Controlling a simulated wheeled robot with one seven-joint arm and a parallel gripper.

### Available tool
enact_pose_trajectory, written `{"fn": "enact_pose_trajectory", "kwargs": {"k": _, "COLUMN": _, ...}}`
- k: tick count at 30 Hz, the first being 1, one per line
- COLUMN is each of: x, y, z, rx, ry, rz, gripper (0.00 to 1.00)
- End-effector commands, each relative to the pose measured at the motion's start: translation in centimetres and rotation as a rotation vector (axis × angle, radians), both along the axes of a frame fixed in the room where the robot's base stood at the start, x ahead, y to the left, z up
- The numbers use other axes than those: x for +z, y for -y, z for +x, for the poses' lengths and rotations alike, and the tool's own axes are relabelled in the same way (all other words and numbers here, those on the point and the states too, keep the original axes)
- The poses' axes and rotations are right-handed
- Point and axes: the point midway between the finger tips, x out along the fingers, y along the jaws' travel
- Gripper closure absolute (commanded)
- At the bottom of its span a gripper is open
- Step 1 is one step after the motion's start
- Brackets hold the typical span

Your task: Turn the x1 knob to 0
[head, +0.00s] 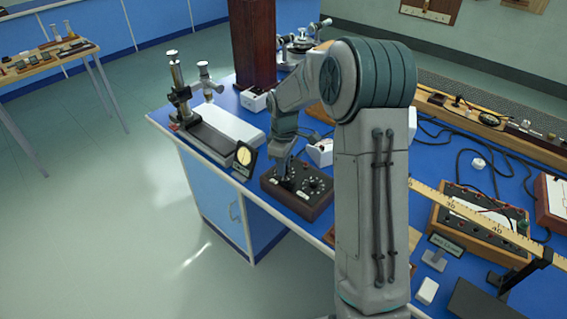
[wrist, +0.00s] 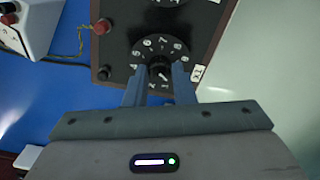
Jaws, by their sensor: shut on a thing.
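The dark resistance box (head: 312,207) with its several knobs sits on the blue bench in the head view. In the wrist view, the black x1 knob (wrist: 159,70) stands at the centre of a dial of white digits, next to a white x1 label (wrist: 196,73). My gripper (wrist: 160,78) is over this knob, a finger on each side, shut on it. In the head view my gripper (head: 284,182) reaches down onto the left part of the box. The fingers hide part of the dial, so I cannot tell which digit the knob points at.
Another dial (wrist: 168,17) lies above in the wrist view. A red terminal (wrist: 103,26) and a black terminal (wrist: 103,73) stand on the box's edge. A wooden ruler (head: 450,203) lies to the right.

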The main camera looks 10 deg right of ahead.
Motion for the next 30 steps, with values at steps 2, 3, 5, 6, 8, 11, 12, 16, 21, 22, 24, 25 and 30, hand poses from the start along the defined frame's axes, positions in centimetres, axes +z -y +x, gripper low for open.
{"fn": "enact_pose_trajectory", "kwargs": {"k": 2, "x": 0.19, "y": -0.04, "z": 0.14, "rx": 0.023, "ry": 0.006, "rz": 0.001, "gripper": 1.00}}
{"fn": "enact_pose_trajectory", "kwargs": {"k": 3, "x": 0.19, "y": -0.05, "z": 0.13, "rx": 0.033, "ry": 0.006, "rz": 0.001, "gripper": 1.00}}
{"fn": "enact_pose_trajectory", "kwargs": {"k": 5, "x": 0.18, "y": -0.07, "z": 0.13, "rx": 0.045, "ry": 0.006, "rz": 0.001, "gripper": 1.00}}
{"fn": "enact_pose_trajectory", "kwargs": {"k": 6, "x": 0.18, "y": -0.07, "z": 0.13, "rx": 0.051, "ry": 0.006, "rz": 0.001, "gripper": 1.00}}
{"fn": "enact_pose_trajectory", "kwargs": {"k": 8, "x": 0.18, "y": -0.08, "z": 0.13, "rx": 0.057, "ry": 0.006, "rz": 0.001, "gripper": 1.00}}
{"fn": "enact_pose_trajectory", "kwargs": {"k": 11, "x": 0.17, "y": -0.09, "z": 0.13, "rx": 0.062, "ry": 0.006, "rz": 0.001, "gripper": 1.00}}
{"fn": "enact_pose_trajectory", "kwargs": {"k": 12, "x": 0.17, "y": -0.09, "z": 0.13, "rx": 0.063, "ry": 0.006, "rz": 0.001, "gripper": 1.00}}
{"fn": "enact_pose_trajectory", "kwargs": {"k": 16, "x": 0.17, "y": -0.09, "z": 0.13, "rx": 0.063, "ry": 0.005, "rz": 0.000, "gripper": 1.00}}
{"fn": "enact_pose_trajectory", "kwargs": {"k": 21, "x": 0.17, "y": -0.10, "z": 0.12, "rx": 0.063, "ry": 0.005, "rz": 0.000, "gripper": 0.69}}
{"fn": "enact_pose_trajectory", "kwargs": {"k": 22, "x": 0.16, "y": -0.11, "z": 0.11, "rx": 0.063, "ry": 0.005, "rz": 0.000, "gripper": 0.60}}
{"fn": "enact_pose_trajectory", "kwargs": {"k": 24, "x": 0.14, "y": -0.09, "z": 0.09, "rx": 0.063, "ry": 0.004, "rz": 0.000, "gripper": 0.55}}
{"fn": "enact_pose_trajectory", "kwargs": {"k": 25, "x": 0.12, "y": -0.08, "z": 0.08, "rx": 0.062, "ry": 0.004, "rz": 0.000, "gripper": 0.55}}
{"fn": "enact_pose_trajectory", "kwargs": {"k": 30, "x": 0.08, "y": -0.04, "z": 0.04, "rx": 0.061, "ry": 0.002, "rz": 0.000, "gripper": 0.55}}
